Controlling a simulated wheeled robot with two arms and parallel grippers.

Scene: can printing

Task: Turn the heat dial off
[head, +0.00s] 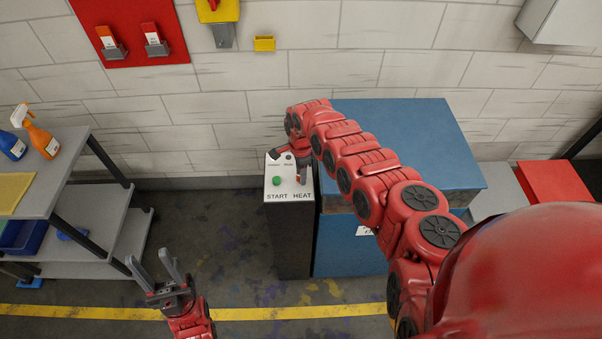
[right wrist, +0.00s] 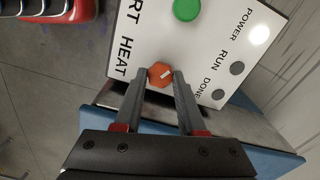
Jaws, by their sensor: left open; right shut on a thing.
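The heat dial (right wrist: 160,76) is an orange-red hexagonal knob with a white mark, beside the word HEAT on a white control panel (right wrist: 215,55). In the right wrist view, the fingertips of my right gripper (right wrist: 163,78) are at both sides of the dial, shut on it. In the head view, my right gripper (head: 297,178) is over the right side of the panel (head: 271,167) and largely covers the dial. My left gripper (head: 149,258) is open and empty, low at the left above the floor.
A green START button (head: 277,181) is left of the dial; it also shows in the right wrist view (right wrist: 187,9). The POWER light (right wrist: 259,35) is bright; RUN and DONE are grey. A blue machine (head: 420,140) stands right of the panel. A grey shelf (head: 75,175) stands left.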

